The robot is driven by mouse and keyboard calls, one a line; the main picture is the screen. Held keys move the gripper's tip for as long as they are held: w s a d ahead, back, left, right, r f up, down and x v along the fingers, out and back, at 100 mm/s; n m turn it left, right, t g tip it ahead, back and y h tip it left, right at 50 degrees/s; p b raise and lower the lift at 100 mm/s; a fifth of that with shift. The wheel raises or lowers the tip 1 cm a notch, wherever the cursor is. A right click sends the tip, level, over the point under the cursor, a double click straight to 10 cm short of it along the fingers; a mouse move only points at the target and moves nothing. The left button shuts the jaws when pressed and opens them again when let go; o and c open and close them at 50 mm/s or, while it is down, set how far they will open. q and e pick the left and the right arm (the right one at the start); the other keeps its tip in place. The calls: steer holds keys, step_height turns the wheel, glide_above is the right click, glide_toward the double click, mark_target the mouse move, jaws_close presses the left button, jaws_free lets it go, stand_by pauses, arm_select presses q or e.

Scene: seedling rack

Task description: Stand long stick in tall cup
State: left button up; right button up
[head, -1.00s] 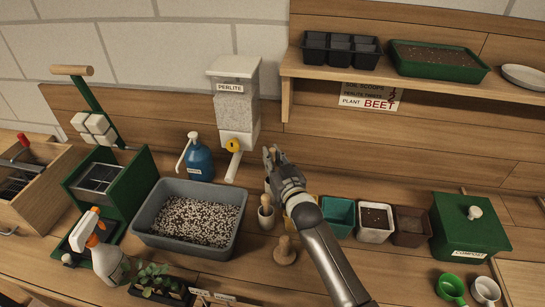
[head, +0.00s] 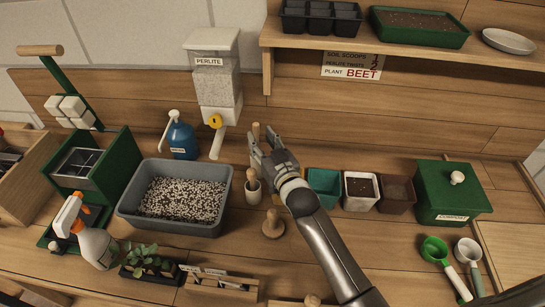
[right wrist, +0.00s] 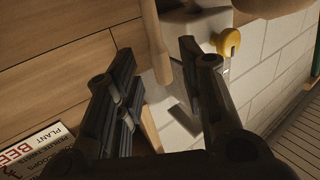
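In the right wrist view the stick (right wrist: 155,40) shows between the fingers of the right gripper (right wrist: 155,50), with a gap on each side. The right gripper is open. A small white cup (head: 253,196) stands just below it in the head view, with a shorter wooden stick (head: 251,177) leaning in it. The foot of the pale stick is hidden behind my gripper, and I cannot tell what it stands in. My left gripper is out of view.
The perlite dispenser (head: 213,85) and a blue bottle (head: 181,137) stand behind, to the left. A grey tub (head: 128,207) is at left. A wooden tamper (head: 272,224) stands in front. Pots, including a teal one (head: 324,187), and a green compost box (head: 450,197) are at right.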

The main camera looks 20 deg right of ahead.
steer(key=s+d+b, duration=0.1)
steer(key=s, duration=0.6)
steer(key=shift+s, duration=0.3)
steer(key=shift+d, duration=0.1)
